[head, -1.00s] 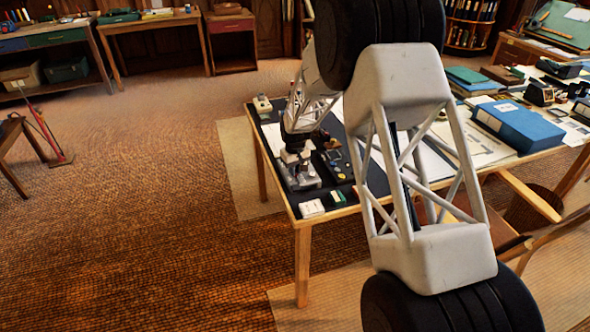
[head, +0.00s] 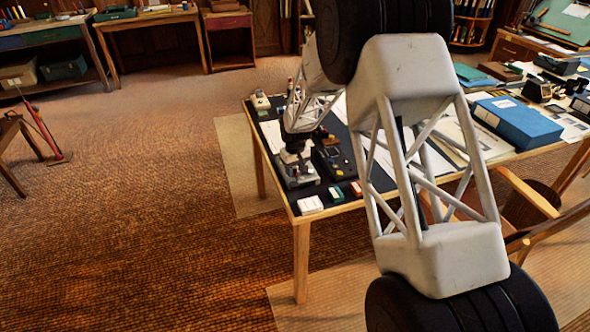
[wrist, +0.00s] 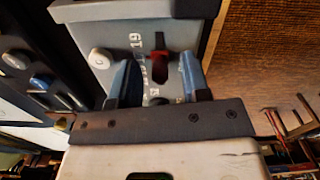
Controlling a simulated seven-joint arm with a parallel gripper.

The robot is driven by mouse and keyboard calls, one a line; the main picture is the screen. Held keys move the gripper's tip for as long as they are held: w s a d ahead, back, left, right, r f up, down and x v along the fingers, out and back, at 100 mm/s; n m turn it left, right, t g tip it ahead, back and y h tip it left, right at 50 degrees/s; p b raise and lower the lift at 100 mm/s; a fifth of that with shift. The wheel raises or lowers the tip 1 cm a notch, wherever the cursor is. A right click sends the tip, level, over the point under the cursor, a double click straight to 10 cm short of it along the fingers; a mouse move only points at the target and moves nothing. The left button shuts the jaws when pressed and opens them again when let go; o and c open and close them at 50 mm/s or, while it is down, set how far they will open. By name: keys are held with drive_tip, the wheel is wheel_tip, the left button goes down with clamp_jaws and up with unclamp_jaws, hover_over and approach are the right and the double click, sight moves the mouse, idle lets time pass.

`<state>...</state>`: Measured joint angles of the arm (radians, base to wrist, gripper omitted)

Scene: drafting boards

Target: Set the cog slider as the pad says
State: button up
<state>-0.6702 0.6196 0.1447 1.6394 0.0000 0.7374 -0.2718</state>
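In the wrist view, a grey panel (wrist: 108,32) carries white printed marks, among them "19", and a dark slot. A red piece (wrist: 158,62) sits at this slot, seemingly a slider knob; I cannot make out a cog sign. My gripper (wrist: 160,72) is open, its two blue-grey fingers on either side of the red piece with gaps between. Whether they touch the panel is unclear. In the head view, my gripper (head: 292,158) is low over a grey device (head: 298,174) on the dark-topped table; the slider is hidden there. I cannot identify the pad for certain.
A black box (head: 333,162) stands right of the device. A white block (head: 310,205) and small red and green items lie at the table's front edge. A blue box file (head: 516,122) is farther right. In the wrist view, a round white knob (wrist: 101,58) is left of the fingers.

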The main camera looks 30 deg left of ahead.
sight(295, 169)
drive_tip(key=shift+r, duration=0.1)
drive_tip(key=shift+r, duration=3.8)
drive_tip(key=s+d+r+m, duration=0.2)
drive_tip(key=s+d+r, duration=0.2)
drive_tip(key=d+r, duration=0.6)
drive_tip(key=s+d+r+m+t, duration=0.1)
drive_tip(key=s+d+r, duration=0.4)
drive_tip(key=d, duration=0.9)
drive_tip(key=s+d+r+m, duration=0.2)
drive_tip(key=s+d+r, duration=0.1)
drive_tip(key=d+r, duration=0.75)
drive_tip(key=s+d+r+m+t, duration=0.1)
drive_tip(key=s+d+r+m, duration=0.2)
drive_tip(key=s+d, duration=1.15)
drive_tip(key=s+d+f+m, duration=0.1)
drive_tip(key=s+d, duration=0.3)
drive_tip(key=s, duration=0.4)
drive_tip(key=s+d+f+m, duration=0.1)
drive_tip(key=s+d, duration=0.3)
drive_tip(key=s, duration=0.4)
drive_tip(key=shift+d+f+m+t, duration=0.3)
drive_tip(key=shift+f+m, duration=0.05)
drive_tip(key=shift+m, duration=0.15)
